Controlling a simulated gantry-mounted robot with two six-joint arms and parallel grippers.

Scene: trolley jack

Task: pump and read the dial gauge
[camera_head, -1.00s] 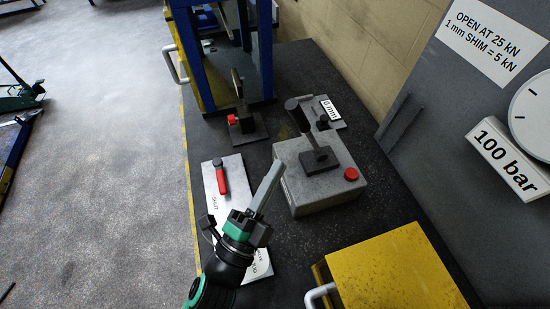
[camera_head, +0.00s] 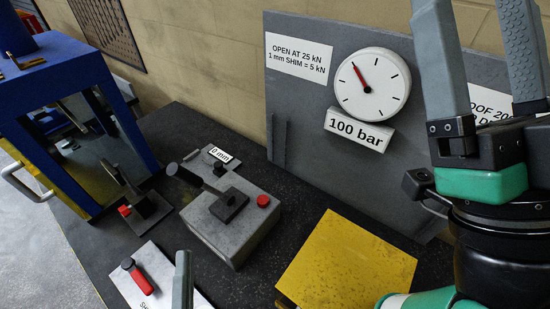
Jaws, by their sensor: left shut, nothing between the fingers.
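The dial gauge (camera_head: 388,108) is a white disc on a grey panel above a "100 bar" label (camera_head: 358,130). Its red needle points up and left from the centre. The pump (camera_head: 240,240) is a grey block with a dark lever (camera_head: 203,187) tilted up to the left and a red button (camera_head: 263,200).
A white plate (camera_head: 170,268) with a red handle (camera_head: 141,279) lies at lower left. A blue press frame (camera_head: 52,75) stands at left, with a red-knobbed stand (camera_head: 145,205) beside it. A yellow box (camera_head: 345,262) stands right of the pump. A "0 mm" label (camera_head: 220,153) sits behind the pump.

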